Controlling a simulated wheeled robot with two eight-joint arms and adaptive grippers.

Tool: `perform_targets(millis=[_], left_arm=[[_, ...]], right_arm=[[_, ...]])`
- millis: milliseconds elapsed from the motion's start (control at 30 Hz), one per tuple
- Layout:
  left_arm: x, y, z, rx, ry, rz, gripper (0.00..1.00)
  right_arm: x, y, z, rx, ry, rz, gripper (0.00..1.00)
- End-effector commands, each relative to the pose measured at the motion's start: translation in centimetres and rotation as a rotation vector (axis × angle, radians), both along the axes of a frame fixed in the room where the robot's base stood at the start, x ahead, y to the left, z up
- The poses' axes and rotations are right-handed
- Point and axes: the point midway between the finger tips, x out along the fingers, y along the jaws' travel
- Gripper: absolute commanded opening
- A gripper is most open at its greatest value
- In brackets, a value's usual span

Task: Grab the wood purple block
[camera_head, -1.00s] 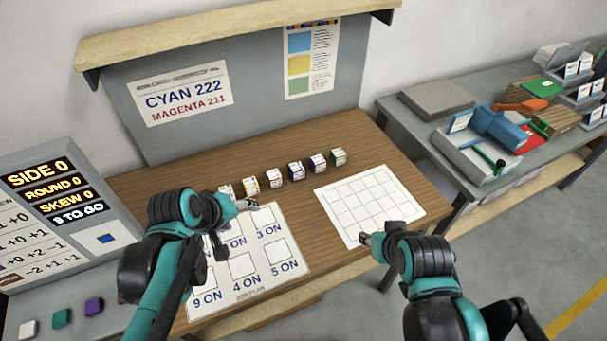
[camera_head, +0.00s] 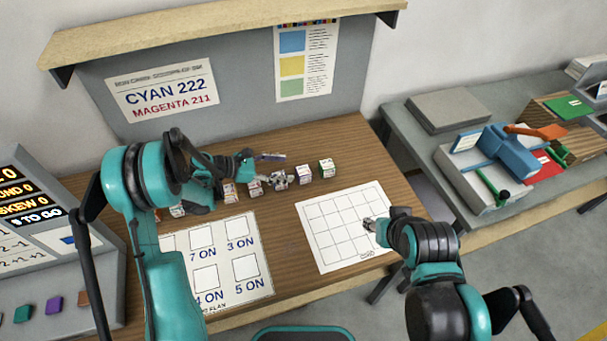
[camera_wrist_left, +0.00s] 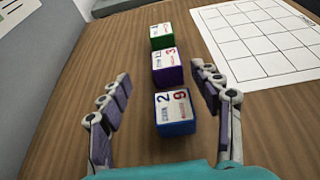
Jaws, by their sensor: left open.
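The wood purple block (camera_head: 304,175) stands in a row of blocks on the wooden table, second from the right end. In the left wrist view the purple block (camera_wrist_left: 168,70) has a printed white top and sits at the level of my fingertips. My left gripper (camera_head: 274,169) is open above the row, its fingers pointing along it. In the left wrist view the open left gripper (camera_wrist_left: 160,78) straddles the blue block (camera_wrist_left: 175,112), in front of the purple one. The green block (camera_wrist_left: 161,36) is beyond. My right gripper (camera_head: 371,225) is over the grid sheet; its jaws are too small to read.
The white grid sheet (camera_head: 345,228) lies right of the row, and the number sheet (camera_head: 226,285) lies in front. A grey backboard (camera_head: 245,105) rises behind the table. A side table (camera_head: 402,122) with tools stands at the right.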

Motion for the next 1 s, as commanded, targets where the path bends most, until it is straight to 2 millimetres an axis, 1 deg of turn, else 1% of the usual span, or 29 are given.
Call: perform_targets(millis=[100, 267, 433, 533, 600, 767, 800, 867, 900, 1000], left_arm=[[0.3, -1.4, -0.7, -0.001, 0.001, -0.003, 0.64], [0.5, -2.6, -1.3, 0.000, 0.000, -0.002, 0.64], [0.6, -4.9, -2.6, 0.001, 0.000, -0.004, 0.64], [1.0, -6.1, -3.0, 0.001, -0.001, -0.004, 0.64], [1.2, -6.5, -3.1, 0.002, -0.001, -0.001, 0.64], [1.3, -6.5, -3.0, 0.001, -0.001, 0.001, 0.64], [1.3, -6.5, -3.0, 0.001, -0.001, 0.001, 0.61], [1.3, -6.5, -3.0, 0.002, -0.002, 0.000, 0.45], [1.3, -6.5, -3.0, 0.002, -0.002, 0.000, 0.35], [1.2, -6.5, -3.0, 0.002, -0.002, 0.000, 0.10]], right_arm=[[0.0, 0.0, -0.4, 0.000, 0.000, 0.000, 0.40], [0.0, 0.0, -0.8, 0.000, 0.000, 0.000, 0.40], [0.0, 0.0, -1.8, 0.000, 0.000, 0.000, 0.40], [0.0, 0.0, -2.1, 0.000, 0.000, 0.000, 0.40], [0.0, 0.0, -2.1, 0.000, 0.000, 0.000, 0.40], [0.0, 0.0, -2.0, 0.000, 0.000, 0.000, 0.40], [0.0, 0.0, -2.0, 0.000, 0.000, 0.000, 0.40], [0.0, 0.0, -2.0, 0.000, 0.000, 0.000, 0.40], [0.0, 0.0, -2.0, 0.000, 0.000, 0.000, 0.40], [0.0, 0.0, -2.0, 0.000, 0.000, 0.000, 0.40]])
